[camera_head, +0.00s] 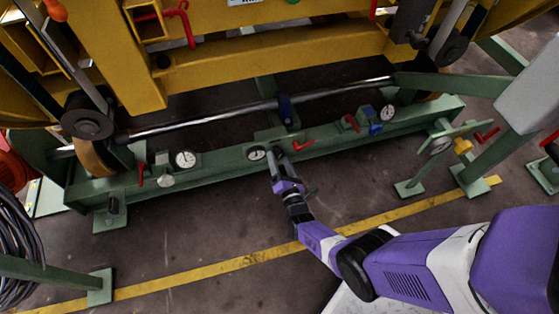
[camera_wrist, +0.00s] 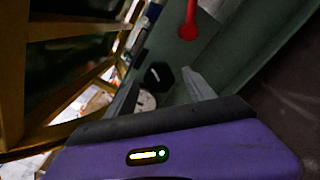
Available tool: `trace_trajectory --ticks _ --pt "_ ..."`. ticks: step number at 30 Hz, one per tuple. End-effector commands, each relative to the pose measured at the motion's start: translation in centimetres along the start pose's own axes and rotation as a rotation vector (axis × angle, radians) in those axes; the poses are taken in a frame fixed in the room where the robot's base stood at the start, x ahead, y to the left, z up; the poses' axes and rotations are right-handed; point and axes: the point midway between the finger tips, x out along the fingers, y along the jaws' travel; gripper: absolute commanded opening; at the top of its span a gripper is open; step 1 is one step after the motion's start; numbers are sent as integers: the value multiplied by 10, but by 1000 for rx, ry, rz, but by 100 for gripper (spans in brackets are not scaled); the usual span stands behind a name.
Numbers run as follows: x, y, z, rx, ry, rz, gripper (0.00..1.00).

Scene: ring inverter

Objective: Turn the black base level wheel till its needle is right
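The black base level wheel (camera_wrist: 158,75) shows in the wrist view as a dark knob on the green beam, between and beyond my fingertips. Its round white dial (camera_wrist: 146,101) is just below it, partly hidden by my gripper; in the head view the middle dial (camera_head: 257,153) is beside my gripper. The needle is too small to read. My gripper (camera_head: 273,161) is at the middle of the green beam (camera_head: 225,168). In the wrist view its fingers (camera_wrist: 160,80) are apart, one on each side of the wheel. I cannot tell whether they touch it.
Other dials sit left (camera_head: 185,159) and right (camera_head: 387,112) on the beam, near a white knob (camera_head: 165,180) and a blue knob (camera_head: 375,128). Red levers (camera_head: 304,145) stick out nearby. The yellow frame (camera_head: 270,58) overhangs behind.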

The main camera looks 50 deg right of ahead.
Motion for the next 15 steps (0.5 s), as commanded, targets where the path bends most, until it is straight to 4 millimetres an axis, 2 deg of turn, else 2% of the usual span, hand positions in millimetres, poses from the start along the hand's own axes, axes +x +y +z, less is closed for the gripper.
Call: trace_trajectory --ticks 7,15 --pt "-6 2 1 0 1 1 62" --pt "-48 2 1 -1 4 0 62"
